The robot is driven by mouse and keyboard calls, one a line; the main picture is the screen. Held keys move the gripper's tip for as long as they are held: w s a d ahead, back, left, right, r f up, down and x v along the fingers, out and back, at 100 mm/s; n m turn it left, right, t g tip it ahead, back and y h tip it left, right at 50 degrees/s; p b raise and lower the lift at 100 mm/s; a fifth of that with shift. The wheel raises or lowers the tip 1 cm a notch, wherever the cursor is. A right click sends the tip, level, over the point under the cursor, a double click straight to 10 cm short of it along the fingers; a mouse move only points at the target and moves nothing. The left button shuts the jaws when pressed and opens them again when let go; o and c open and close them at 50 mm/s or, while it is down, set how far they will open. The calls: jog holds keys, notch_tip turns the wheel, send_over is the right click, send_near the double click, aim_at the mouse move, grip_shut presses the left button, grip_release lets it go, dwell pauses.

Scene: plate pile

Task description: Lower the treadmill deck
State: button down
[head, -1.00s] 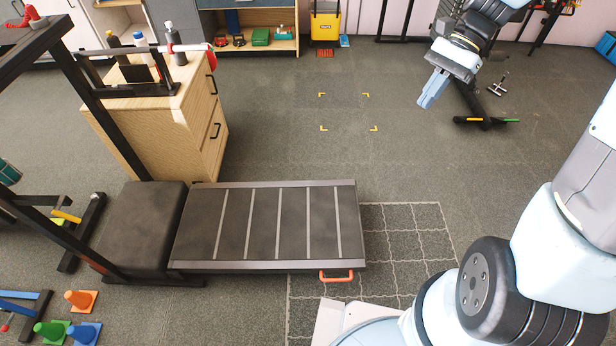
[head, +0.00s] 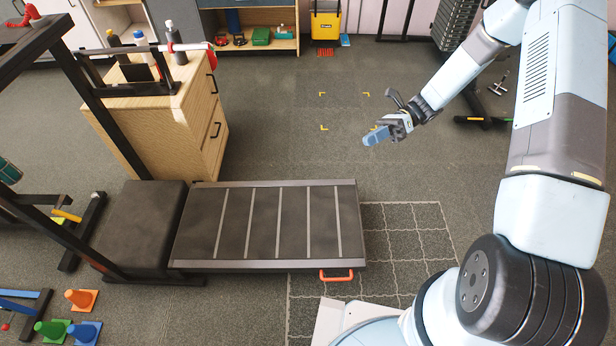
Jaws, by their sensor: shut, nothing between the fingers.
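The treadmill deck (head: 265,222) is a dark belt with pale cross stripes and grey side rails. It extends to the right from a black padded block (head: 141,222) and a black frame (head: 95,105). I cannot tell from this view how high it stands off the floor. An orange handle (head: 337,276) sticks out of its near side, close to the right end. My gripper (head: 372,139) is shut and empty. It is above the floor beyond the deck's far right corner, apart from deck and handle.
A wooden drawer cabinet (head: 175,125) with bottles stands behind the deck. A gridded mat (head: 415,235) lies right of the deck. Yellow corner marks (head: 323,128) are on the floor near my gripper. The middle floor is clear.

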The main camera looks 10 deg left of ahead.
jog(key=s+a+f+m+t+y, duration=0.35)
jog(key=f+m+y, duration=0.35)
jog(key=f+m, duration=0.3)
jog(key=s+a+f+m+t+y, duration=0.3)
jog(key=f+m+y, duration=0.4)
jog(key=f, duration=0.6)
jog(key=w+x, duration=0.2)
jog(key=x, duration=1.2)
jog(key=shift+s+a+r, duration=0.2)
jog(key=shift+s+a, duration=0.05)
jog(key=shift+a, duration=0.15)
jog(key=shift+f+g, duration=0.15)
jog(key=shift+g, duration=0.1)
